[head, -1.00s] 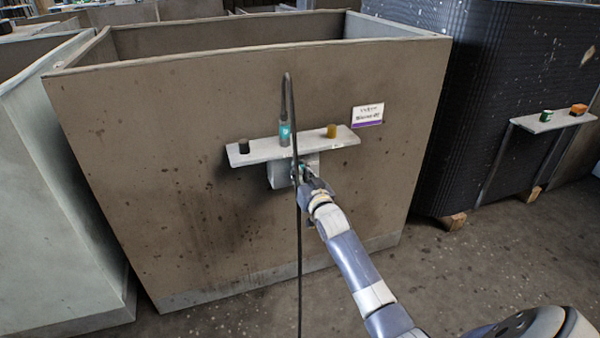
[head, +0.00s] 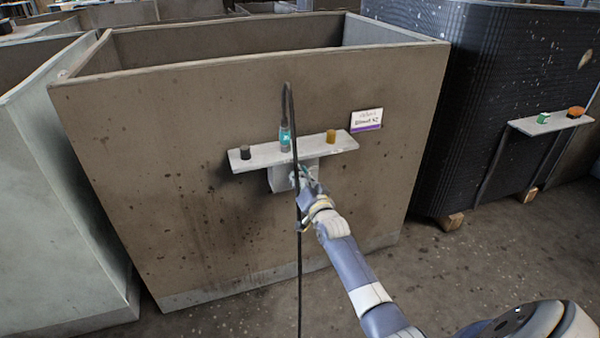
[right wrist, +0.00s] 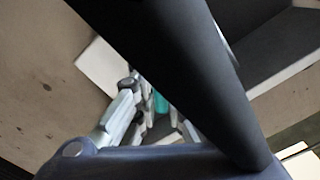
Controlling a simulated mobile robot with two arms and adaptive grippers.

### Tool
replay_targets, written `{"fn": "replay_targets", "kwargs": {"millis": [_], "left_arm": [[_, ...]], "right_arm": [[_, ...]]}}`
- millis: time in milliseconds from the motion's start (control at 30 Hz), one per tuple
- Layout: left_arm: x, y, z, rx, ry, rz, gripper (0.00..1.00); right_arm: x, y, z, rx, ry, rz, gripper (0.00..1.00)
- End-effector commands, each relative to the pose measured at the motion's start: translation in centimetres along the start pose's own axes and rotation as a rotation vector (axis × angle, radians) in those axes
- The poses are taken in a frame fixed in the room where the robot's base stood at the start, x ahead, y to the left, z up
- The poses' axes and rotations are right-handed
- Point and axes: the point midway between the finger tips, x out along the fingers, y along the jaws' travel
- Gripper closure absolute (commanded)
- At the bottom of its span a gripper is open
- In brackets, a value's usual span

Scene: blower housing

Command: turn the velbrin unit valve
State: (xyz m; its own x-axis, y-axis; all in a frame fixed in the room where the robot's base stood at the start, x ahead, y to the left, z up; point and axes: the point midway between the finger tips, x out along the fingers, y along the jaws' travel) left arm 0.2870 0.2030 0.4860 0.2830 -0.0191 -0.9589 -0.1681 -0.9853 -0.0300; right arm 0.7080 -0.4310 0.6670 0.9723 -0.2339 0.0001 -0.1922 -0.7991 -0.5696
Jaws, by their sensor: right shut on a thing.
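A grey block (head: 281,180) sits under the shelf on the front of the brown bin. The valve on it is mostly hidden by my right gripper (head: 305,178). In the right wrist view, a small teal part (right wrist: 160,103) shows between the fingers of my right gripper (right wrist: 157,108). I take this part to be the valve's handle. The right gripper is shut on it. A white sign (head: 367,119) with a purple lower band is on the bin at the upper right of the shelf; its text is too small to read surely. My left gripper is in neither view.
The grey shelf (head: 262,156) carries a black knob (head: 245,152) and a yellow-brown knob (head: 331,136). A black ribbed bin (head: 465,110) stands at right.

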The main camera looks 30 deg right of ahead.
Motion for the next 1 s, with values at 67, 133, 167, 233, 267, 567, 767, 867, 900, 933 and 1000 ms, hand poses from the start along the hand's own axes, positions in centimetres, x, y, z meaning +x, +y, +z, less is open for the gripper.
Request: {"fn": "replay_targets", "kwargs": {"millis": [67,133,167,233,267,567,767,867,900,933,1000], "left_arm": [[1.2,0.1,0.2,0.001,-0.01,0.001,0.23],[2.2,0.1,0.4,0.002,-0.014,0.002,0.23],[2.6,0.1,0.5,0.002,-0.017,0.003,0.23],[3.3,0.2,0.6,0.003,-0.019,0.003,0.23],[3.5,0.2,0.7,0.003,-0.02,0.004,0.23],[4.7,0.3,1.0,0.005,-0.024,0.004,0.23],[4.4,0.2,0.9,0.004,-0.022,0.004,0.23],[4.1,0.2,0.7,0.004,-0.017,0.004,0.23],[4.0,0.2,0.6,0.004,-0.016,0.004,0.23],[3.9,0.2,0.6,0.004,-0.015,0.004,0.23],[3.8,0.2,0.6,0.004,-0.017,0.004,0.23]], "right_arm": [[0.0,-0.1,-0.1,0.074,-0.002,0.002,1.0],[0.0,0.0,-0.1,0.141,-0.002,0.002,1.0],[0.0,0.0,-0.1,0.17,-0.002,0.002,1.0],[0.0,0.1,0.0,0.236,-0.001,0.002,1.0],[0.0,0.1,0.0,0.266,-0.001,0.002,1.0],[0.0,0.2,0.1,0.549,-0.001,0.001,1.0],[0.0,0.2,0.2,0.718,-0.001,0.001,1.0],[0.0,0.2,0.2,0.79,-0.001,0.001,1.0],[0.0,0.3,0.2,0.816,-0.001,0.001,1.0],[0.0,0.3,0.2,0.834,-0.001,0.001,1.0],[0.0,0.3,0.2,0.871,-0.001,0.001,1.0]]}}
